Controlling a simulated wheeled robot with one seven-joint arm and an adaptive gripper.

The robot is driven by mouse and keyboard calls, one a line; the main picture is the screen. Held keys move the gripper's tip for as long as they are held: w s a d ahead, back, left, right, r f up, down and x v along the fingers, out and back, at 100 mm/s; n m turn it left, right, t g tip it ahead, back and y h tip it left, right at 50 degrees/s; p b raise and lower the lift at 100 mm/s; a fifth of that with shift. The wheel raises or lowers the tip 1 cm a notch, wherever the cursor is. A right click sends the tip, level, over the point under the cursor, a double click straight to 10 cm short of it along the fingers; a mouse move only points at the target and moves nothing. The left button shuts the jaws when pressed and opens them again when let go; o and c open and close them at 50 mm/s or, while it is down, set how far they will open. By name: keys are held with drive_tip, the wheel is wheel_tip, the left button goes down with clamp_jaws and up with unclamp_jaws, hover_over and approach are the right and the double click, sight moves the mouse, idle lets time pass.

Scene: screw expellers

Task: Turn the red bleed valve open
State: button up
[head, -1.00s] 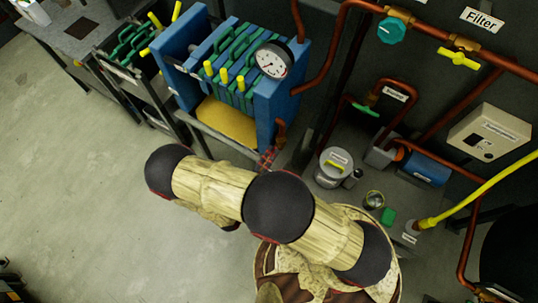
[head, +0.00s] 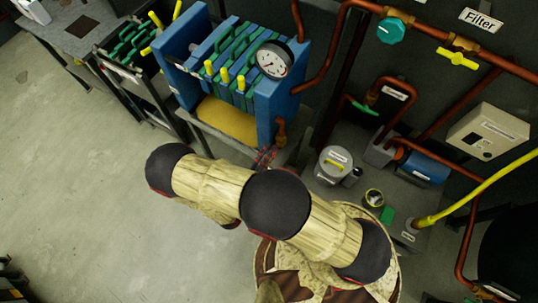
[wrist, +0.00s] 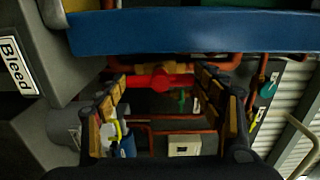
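The red bleed valve (wrist: 158,80) shows in the wrist view as a bright red handle with a rounded middle, at the centre below a blue beam. My gripper (wrist: 162,82) is open, its two pad-lined fingers to the left and right of the red handle in the picture. The handle appears between the fingertips; I cannot tell its depth or whether either finger touches it. A "Bleed" label (wrist: 16,66) is on a grey surface at the left. In the head view my arm covers most of this area, and I cannot make out the gripper or the valve clearly.
The blue filter press (head: 272,100) with a round gauge (head: 274,60) stands beyond my arm. The blue beam (wrist: 190,32) crosses the top of the wrist view. Copper pipes (head: 345,40) and a lidded grey pot (head: 333,165) are at the right.

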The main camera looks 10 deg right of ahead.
drive_tip(key=o, duration=0.5)
drive_tip(key=v, duration=1.2)
drive_tip(key=shift+a, duration=0.1)
idle(0.4)
